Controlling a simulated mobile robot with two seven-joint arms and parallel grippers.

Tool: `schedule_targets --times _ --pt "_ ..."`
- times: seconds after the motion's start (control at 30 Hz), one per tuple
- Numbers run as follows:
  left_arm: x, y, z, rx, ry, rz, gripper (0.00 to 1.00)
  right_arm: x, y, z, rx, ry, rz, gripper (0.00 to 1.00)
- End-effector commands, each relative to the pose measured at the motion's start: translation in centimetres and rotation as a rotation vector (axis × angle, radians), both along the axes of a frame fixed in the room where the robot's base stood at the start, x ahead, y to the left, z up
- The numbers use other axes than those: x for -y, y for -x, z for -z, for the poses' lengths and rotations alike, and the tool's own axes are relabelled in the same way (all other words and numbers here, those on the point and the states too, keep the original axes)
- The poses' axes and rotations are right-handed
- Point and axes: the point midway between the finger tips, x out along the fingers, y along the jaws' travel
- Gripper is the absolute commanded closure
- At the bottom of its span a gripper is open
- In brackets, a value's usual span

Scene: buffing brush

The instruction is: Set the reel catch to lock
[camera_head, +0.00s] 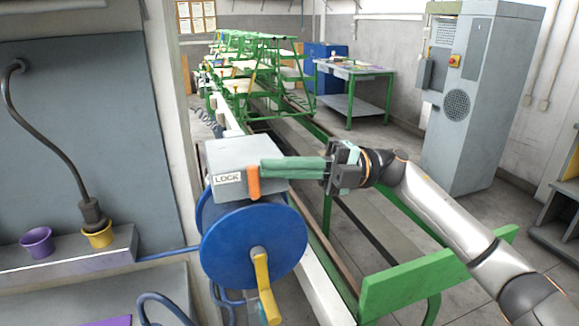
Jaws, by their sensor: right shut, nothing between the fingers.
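The reel (252,245) is a blue drum with a yellow crank (264,284) on its face. A grey housing (225,158) sits on top and carries a white label reading LOCK (228,178). The catch (253,184) is a short orange lever on the housing's front, just right of the label, pointing roughly up and down. My right gripper (264,168) comes in from the right, its green fingers shut and empty. The fingertips are at the top of the orange lever; I cannot tell whether they touch it. My left gripper is not in view.
A green-framed rail bench (400,287) runs back from the reel. A grey cabinet (478,100) stands at the right, and a green table (352,72) behind.

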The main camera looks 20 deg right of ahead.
Motion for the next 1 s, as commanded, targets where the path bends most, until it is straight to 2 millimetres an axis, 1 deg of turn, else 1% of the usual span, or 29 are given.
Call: schedule_targets --times 0.2,0.43,0.53,0.67,0.9,1.0 --pt "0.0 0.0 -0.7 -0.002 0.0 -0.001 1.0 -0.7 0.0 -0.7 0.0 -0.002 -0.001 1.0" --pt "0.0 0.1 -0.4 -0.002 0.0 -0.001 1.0 -0.6 0.0 -0.5 0.0 -0.001 0.0 1.0" --pt "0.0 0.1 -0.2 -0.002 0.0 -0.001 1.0 0.0 -0.1 -0.3 0.0 -0.001 0.002 1.0" --pt "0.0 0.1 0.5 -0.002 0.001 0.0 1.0 2.1 -0.2 0.2 -0.001 -0.001 0.005 1.0" --pt "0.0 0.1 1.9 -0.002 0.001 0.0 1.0 7.3 -0.3 1.1 -0.001 -0.001 0.004 1.0" --pt "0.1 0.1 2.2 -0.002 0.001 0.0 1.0 9.1 -0.4 1.3 0.0 -0.001 0.004 1.0"
